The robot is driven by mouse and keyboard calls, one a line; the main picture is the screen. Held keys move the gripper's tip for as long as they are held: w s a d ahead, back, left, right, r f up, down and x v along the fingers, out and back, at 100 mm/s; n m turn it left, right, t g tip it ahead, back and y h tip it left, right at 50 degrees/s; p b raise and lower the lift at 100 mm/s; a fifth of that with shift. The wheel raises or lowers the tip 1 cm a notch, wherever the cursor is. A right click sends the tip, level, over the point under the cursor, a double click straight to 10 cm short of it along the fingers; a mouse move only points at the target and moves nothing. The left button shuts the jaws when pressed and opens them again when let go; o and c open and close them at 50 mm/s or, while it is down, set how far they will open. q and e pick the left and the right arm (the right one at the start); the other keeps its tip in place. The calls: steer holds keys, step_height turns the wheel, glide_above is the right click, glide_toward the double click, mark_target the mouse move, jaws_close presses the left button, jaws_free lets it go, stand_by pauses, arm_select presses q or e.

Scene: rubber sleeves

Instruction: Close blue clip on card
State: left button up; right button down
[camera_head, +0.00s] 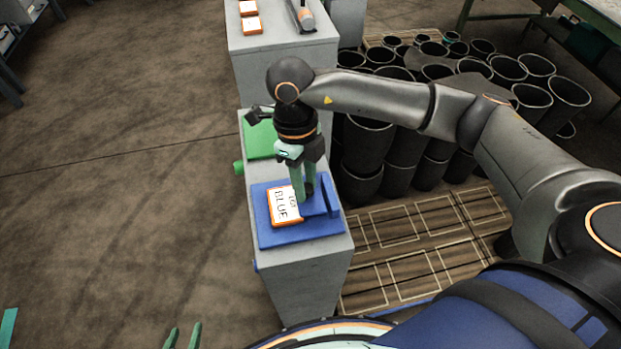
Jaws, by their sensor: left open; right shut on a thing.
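The card (283,207), white with an orange edge and the word BLUE, lies on the blue base plate (283,237) on top of the grey cabinet (305,275). The blue clip (329,195) stands at the card's right side. My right gripper (306,196) points down over the right edge of the card, beside the clip. Its fingers are shut on a blue part that seems to belong to the clip; the fingers hide the exact contact. My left gripper (182,336) shows only its two fingertips at the bottom edge, open and empty, away from the cabinet.
A green plate (260,139) lies behind the blue one on the cabinet. Another grey cabinet (282,63) with orange-edged cards stands further back. Many black cylindrical sleeves (362,157) stand on wooden pallets (420,254) to the right. The floor at left is clear.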

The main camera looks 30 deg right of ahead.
steer(key=shift+w+a+f+h, duration=0.1)
steer(key=shift+a+f+h, duration=0.15)
steer(key=shift+h, duration=0.35)
steer(key=c, duration=0.6)
jaws_free()
steer(key=v, duration=1.2)
steer(key=shift+w+a+r+b, duration=0.15)
steer(key=shift+w+b, duration=0.05)
steer(key=shift+b, duration=0.2)
